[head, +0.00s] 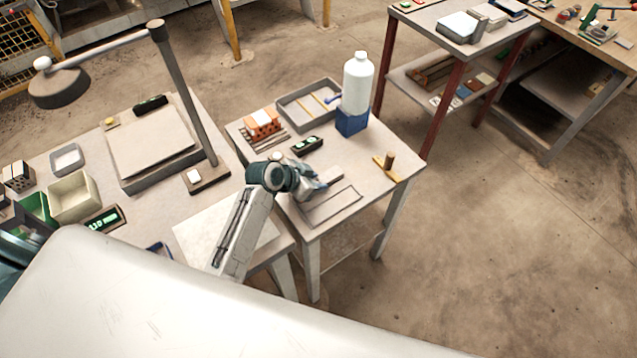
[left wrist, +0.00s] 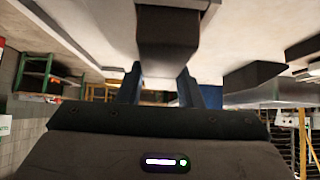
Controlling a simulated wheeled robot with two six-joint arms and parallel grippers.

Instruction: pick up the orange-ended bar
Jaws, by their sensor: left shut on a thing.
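My right gripper is not in view.
A white bottle (head: 357,82) stands on a blue block (head: 352,121) at the back right. A grey tray (head: 309,101) with yellowish strips lies behind. A dark device (head: 306,146) sits mid-table. A wooden peg stand (head: 385,165) is near the right edge.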

